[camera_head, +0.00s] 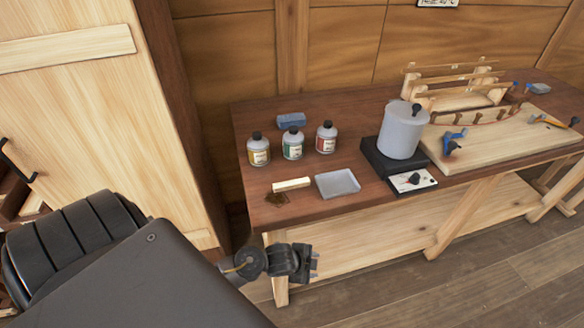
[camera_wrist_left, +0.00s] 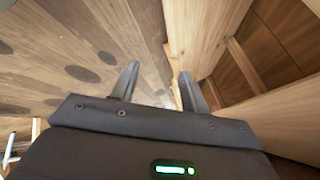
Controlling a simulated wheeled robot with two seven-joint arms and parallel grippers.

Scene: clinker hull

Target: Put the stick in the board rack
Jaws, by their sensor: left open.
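The stick (camera_head: 291,184) looks like a short pale cream bar lying flat near the left end of the brown workbench (camera_head: 345,132). The board rack (camera_head: 466,100) is probably the light wooden frame with rails and posts at the back right of the bench. My left gripper (camera_head: 313,263) is in front of the bench's left front edge, below the top and apart from the stick. In the left wrist view its two fingers (camera_wrist_left: 158,74) are spread and empty, with floor and bench timber beyond. My right gripper is not in view.
Three bottles (camera_head: 292,144) and a blue block (camera_head: 292,120) stand behind the stick. A shallow grey tray (camera_head: 338,183) lies to its right. A grey lidded pot (camera_head: 403,131) on a black base and a pale board (camera_head: 495,135) with clamps occupy the right side.

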